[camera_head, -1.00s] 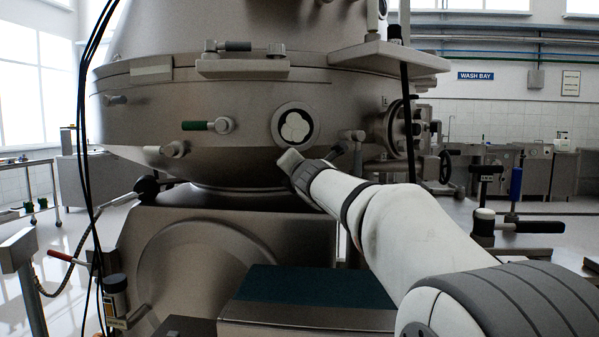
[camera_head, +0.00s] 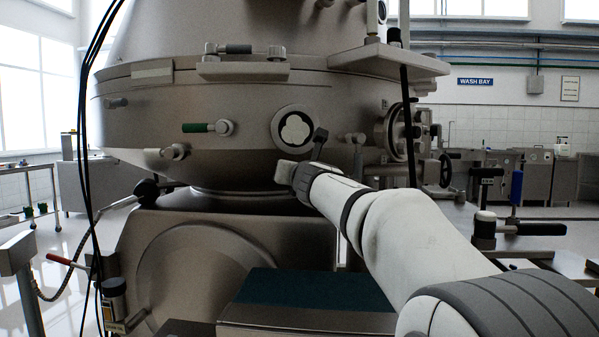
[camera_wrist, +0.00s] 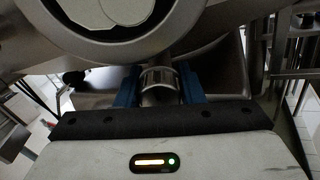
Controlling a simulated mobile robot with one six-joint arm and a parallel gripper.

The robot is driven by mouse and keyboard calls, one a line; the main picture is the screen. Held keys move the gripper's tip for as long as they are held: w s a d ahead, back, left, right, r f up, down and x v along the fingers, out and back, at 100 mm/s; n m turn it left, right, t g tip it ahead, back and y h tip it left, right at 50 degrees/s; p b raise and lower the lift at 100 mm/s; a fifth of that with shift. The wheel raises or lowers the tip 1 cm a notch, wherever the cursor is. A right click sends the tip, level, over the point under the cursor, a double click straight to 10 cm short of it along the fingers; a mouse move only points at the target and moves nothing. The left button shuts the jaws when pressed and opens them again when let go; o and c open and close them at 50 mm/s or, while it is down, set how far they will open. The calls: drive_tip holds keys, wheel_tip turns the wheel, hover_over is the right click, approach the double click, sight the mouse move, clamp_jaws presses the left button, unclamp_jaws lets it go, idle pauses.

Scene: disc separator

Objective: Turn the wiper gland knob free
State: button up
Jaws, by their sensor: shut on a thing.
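The wiper gland knob (camera_wrist: 159,80) appears in the wrist view as a ribbed metal cylinder just below the round sight glass (camera_wrist: 178,30). My gripper (camera_wrist: 160,90) is shut on it, with one blue finger on each side. In the head view my gripper (camera_head: 285,173) is against the separator bowl (camera_head: 240,105), below the sight glass (camera_head: 294,128). The knob is hidden there behind my gripper and wrist. I cannot tell whether its thread is loose.
A green-handled lever (camera_head: 205,127) and a small metal fitting (camera_head: 172,152) protrude from the bowl to the left. Another metal fitting (camera_head: 357,152) and a handwheel (camera_head: 393,133) are to the right. A flat teal-topped block (camera_head: 310,288) lies below my arm.

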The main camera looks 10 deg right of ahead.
drive_tip(key=shift+r, duration=0.1)
drive_tip(key=o, duration=1)
drive_tip(key=s, duration=0.7)
drive_tip(key=shift+s+d, duration=0.2)
drive_tip(key=shift+s, duration=0.15)
